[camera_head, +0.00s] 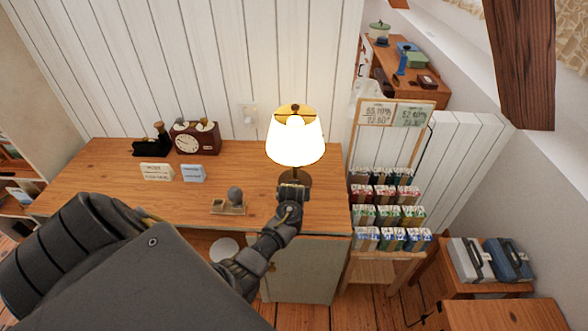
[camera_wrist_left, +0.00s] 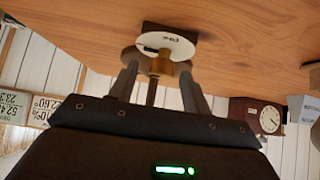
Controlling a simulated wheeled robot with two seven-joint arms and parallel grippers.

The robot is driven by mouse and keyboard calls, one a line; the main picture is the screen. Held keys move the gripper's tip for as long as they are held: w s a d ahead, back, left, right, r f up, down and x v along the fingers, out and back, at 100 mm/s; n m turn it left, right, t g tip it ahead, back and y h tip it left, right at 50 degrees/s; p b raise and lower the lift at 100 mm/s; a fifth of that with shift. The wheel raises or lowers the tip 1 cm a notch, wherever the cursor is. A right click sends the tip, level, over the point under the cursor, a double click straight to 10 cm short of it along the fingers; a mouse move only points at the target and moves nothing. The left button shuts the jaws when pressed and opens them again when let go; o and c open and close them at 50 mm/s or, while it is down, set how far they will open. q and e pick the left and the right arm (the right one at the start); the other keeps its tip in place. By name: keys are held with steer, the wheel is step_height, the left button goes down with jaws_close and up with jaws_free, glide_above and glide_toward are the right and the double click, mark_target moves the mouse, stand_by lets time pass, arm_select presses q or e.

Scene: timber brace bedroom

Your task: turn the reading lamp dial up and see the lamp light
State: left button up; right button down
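The reading lamp (camera_head: 295,141) stands on the right part of the wooden desk. Its shade glows bright white with a yellow top, so the lamp is lit. My left gripper (camera_head: 291,191) is at the front of the lamp's base in the head view and hides part of it. In the left wrist view, a round white dial plate (camera_wrist_left: 176,44) with dark marks sits at the lamp's foot, with a brass knob (camera_wrist_left: 161,67) before it. The left gripper's two fingers (camera_wrist_left: 158,78) stand apart on either side of the knob. Contact is not clear. My right gripper is not in view.
A wooden clock (camera_head: 196,138), two small cards (camera_head: 192,173) and a small tray (camera_head: 229,209) with a grey ball are on the desk (camera_head: 110,170). A rack of boxes (camera_head: 385,210) stands close on the right. The desk's left part is mostly free.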

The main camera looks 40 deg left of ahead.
arm_select(q)
steer(key=p+v, duration=0.2)
steer(key=v, duration=0.8)
steer(key=shift+s+d+r, duration=0.2)
steer(key=shift+r, duration=0.05)
